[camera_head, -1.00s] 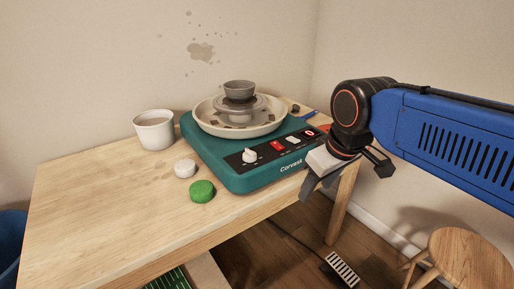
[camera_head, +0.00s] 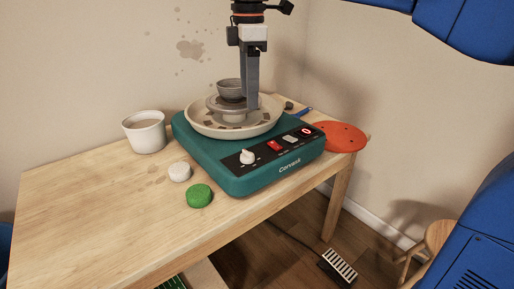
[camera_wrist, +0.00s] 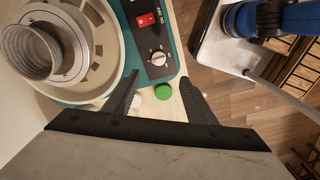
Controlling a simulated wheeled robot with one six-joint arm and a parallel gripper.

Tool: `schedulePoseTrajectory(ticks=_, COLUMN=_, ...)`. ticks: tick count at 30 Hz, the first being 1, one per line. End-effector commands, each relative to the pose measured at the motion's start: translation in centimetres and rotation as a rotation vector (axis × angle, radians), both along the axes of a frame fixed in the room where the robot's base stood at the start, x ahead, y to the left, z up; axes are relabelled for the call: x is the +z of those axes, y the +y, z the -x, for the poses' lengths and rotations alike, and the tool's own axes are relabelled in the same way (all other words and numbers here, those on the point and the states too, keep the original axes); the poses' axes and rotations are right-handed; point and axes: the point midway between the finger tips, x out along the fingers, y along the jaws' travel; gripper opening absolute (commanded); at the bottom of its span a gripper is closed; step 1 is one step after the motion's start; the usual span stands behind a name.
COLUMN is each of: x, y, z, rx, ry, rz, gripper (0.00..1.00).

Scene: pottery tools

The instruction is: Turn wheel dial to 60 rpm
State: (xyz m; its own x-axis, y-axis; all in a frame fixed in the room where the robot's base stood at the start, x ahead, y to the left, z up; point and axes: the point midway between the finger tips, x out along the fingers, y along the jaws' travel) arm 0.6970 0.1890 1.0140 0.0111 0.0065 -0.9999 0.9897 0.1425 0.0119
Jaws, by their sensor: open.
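The teal pottery wheel (camera_head: 235,170) stands on the wooden table. Its white dial (camera_head: 248,156) is on the black front panel, left of a red switch (camera_head: 275,145). A small red display (camera_head: 306,131) seems to read 0. My gripper (camera_head: 251,106) points down above the wheel's right side, higher than the dial and apart from it. In the wrist view, my gripper's fingers (camera_wrist: 158,92) are spread and empty. The dial (camera_wrist: 157,58) shows beyond the fingertips, roughly centred between them. The dial's exact setting is too small to read.
A bowl (camera_head: 230,89) sits on the wheel head inside the splash pan (camera_head: 200,126). A white cup (camera_head: 145,134), white lump (camera_head: 180,172) and green sponge-like disc (camera_head: 199,196) lie left. An orange disc (camera_head: 342,137) overhangs the right edge. A pedal (camera_head: 339,268) is on the floor.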

Motion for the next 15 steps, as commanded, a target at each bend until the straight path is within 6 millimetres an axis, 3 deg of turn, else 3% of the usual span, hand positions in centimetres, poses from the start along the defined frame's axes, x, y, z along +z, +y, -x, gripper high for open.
schedulePoseTrajectory(ticks=3, x=0.3, y=1.1, z=-0.3, rx=0.050, ry=0.010, rz=0.006, gripper=0.51)
schedulePoseTrajectory(ticks=8, x=-0.4, y=1.3, z=-0.3, rx=0.062, ry=0.013, rz=0.008, gripper=0.51)
schedulePoseTrajectory(ticks=15, x=-4.0, y=1.3, z=-0.3, rx=0.060, ry=0.014, rz=0.009, gripper=0.51)
